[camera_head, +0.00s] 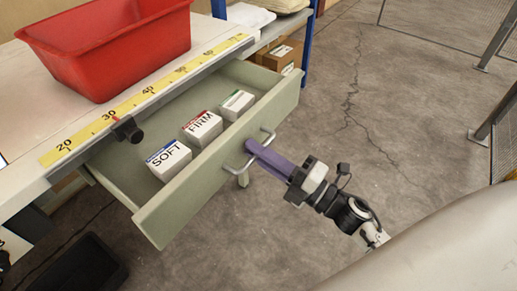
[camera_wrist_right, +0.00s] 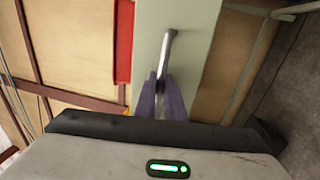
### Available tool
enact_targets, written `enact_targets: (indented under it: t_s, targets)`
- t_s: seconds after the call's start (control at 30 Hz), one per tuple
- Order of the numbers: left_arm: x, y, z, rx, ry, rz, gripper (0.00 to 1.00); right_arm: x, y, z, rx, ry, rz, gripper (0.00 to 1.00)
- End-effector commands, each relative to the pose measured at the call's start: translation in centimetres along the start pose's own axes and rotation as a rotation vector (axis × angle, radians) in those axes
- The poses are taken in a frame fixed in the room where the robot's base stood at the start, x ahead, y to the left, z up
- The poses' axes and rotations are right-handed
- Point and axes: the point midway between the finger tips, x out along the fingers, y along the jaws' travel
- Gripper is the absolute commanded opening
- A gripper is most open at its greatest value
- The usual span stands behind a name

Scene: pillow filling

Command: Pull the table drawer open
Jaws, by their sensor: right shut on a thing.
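The pale green table drawer (camera_head: 160,222) stands pulled out from under the white table in the head view. Inside it lie a box marked SOFT (camera_head: 168,161), a box marked FIRM (camera_head: 202,129) and a third white box with a green edge (camera_head: 236,105). My right gripper (camera_head: 252,146) is shut on the metal drawer handle (camera_head: 232,169) with its purple fingers. In the right wrist view the fingers (camera_wrist_right: 160,98) close around the handle bar (camera_wrist_right: 166,52) in front of the green drawer front (camera_wrist_right: 200,40). My left gripper is not in view.
Cardboard boxes (camera_head: 280,55) sit on a shelf at the back. The concrete floor (camera_head: 400,100) to the right is open, with mesh fencing beyond.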

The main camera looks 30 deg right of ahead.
Motion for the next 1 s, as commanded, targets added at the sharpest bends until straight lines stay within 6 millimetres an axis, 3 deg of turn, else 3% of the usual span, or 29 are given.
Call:
enact_targets:
  t_s: [0.13, 0.17, 0.2, 0.57, 1.0]
  targets:
    - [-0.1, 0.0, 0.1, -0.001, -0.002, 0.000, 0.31, -0.1, 0.0, 0.0, -0.002, 0.000, 0.000, 0.00]
    - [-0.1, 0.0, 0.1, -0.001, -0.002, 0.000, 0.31, -0.1, 0.0, 0.0, -0.002, 0.000, 0.000, 0.14]
    - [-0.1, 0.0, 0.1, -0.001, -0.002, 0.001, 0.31, 0.0, 0.0, 0.1, -0.002, 0.000, 0.000, 0.17]
    - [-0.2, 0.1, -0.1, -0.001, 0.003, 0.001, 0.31, -0.6, -0.1, 0.0, 0.001, -0.001, -0.002, 0.17]
    - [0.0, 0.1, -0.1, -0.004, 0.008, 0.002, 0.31, -8.4, -0.1, 0.0, 0.000, -0.002, -0.003, 0.17]
